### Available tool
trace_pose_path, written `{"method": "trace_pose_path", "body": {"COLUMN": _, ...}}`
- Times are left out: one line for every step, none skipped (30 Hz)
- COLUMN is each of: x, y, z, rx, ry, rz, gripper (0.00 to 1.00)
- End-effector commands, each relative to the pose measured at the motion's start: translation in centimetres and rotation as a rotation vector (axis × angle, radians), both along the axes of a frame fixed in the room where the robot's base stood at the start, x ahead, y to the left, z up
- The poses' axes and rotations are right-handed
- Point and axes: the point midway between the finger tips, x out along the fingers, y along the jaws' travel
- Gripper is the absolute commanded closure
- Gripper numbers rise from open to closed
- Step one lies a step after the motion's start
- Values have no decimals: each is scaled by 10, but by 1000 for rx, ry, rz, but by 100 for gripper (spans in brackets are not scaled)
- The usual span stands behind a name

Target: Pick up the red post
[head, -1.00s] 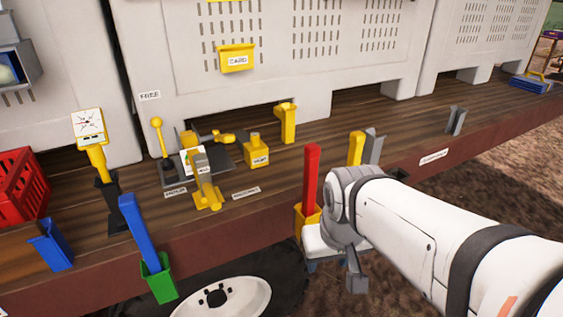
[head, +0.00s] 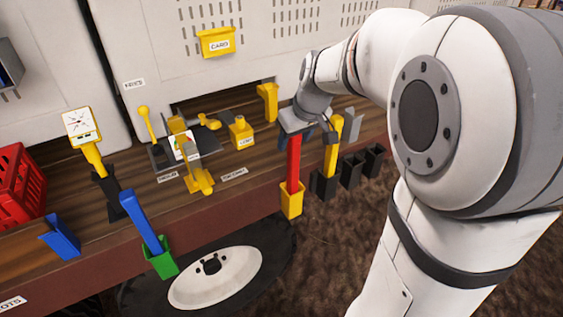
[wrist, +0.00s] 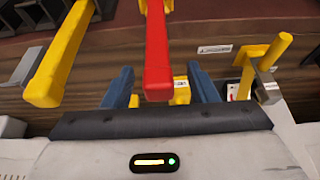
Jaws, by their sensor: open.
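The red post (head: 293,165) stands upright in a yellow holder (head: 291,203) on the front edge of the wooden deck. My gripper (head: 297,137) is at the upper end of the post in the head view, and its body hides the post's top. In the wrist view, the red post (wrist: 158,55) lies between the spread blue fingers of my gripper (wrist: 161,84), with a gap visible on each side. The jaws are open and hold nothing. I cannot tell how far the fingers reach along the post.
A yellow post (head: 333,150) stands close right of the red one, near dark holders (head: 351,171). A blue post (head: 141,218) in a green holder (head: 160,257) stands left. Yellow levers (head: 196,178) and a red crate (head: 20,182) are on the deck (head: 250,188).

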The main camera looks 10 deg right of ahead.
Motion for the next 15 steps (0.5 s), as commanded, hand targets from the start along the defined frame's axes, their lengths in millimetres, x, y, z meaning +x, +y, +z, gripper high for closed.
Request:
{"method": "trace_pose_path", "body": {"x": 3, "y": 1, "z": -6, "rx": 1, "ry": 7, "rz": 1, "gripper": 47}}
{"method": "trace_pose_path", "body": {"x": 5, "y": 1, "z": -11, "rx": 1, "ry": 4, "rz": 1, "gripper": 47}}
{"method": "trace_pose_path", "body": {"x": 6, "y": 2, "z": -15, "rx": 0, "ry": 4, "rz": 0, "gripper": 47}}
{"method": "trace_pose_path", "body": {"x": 7, "y": 2, "z": -18, "rx": 0, "ry": 3, "rz": -1, "gripper": 47}}
{"method": "trace_pose_path", "body": {"x": 8, "y": 2, "z": -20, "rx": -1, "ry": 3, "rz": -1, "gripper": 47}}
{"method": "trace_pose_path", "body": {"x": 9, "y": 3, "z": -23, "rx": 0, "ry": 2, "rz": -1, "gripper": 47}}
{"method": "trace_pose_path", "body": {"x": 9, "y": 3, "z": -24, "rx": 0, "ry": 2, "rz": -1, "gripper": 47}}
{"method": "trace_pose_path", "body": {"x": 9, "y": 3, "z": -24, "rx": 0, "ry": 1, "rz": -1, "gripper": 47}}
{"method": "trace_pose_path", "body": {"x": 10, "y": 3, "z": -25, "rx": -1, "ry": 0, "rz": -1, "gripper": 47}}
{"method": "trace_pose_path", "body": {"x": 10, "y": 3, "z": -25, "rx": -1, "ry": 0, "rz": -1, "gripper": 47}}
{"method": "trace_pose_path", "body": {"x": 10, "y": 3, "z": -25, "rx": -1, "ry": 0, "rz": -1, "gripper": 47}}
{"method": "trace_pose_path", "body": {"x": 10, "y": 3, "z": -24, "rx": -1, "ry": 0, "rz": -1, "gripper": 47}}
{"method": "trace_pose_path", "body": {"x": 10, "y": 3, "z": -24, "rx": -1, "ry": 0, "rz": -1, "gripper": 47}}
{"method": "trace_pose_path", "body": {"x": 10, "y": 2, "z": -24, "rx": -1, "ry": 0, "rz": -1, "gripper": 49}}
{"method": "trace_pose_path", "body": {"x": 10, "y": 2, "z": -24, "rx": -1, "ry": 0, "rz": -1, "gripper": 52}}
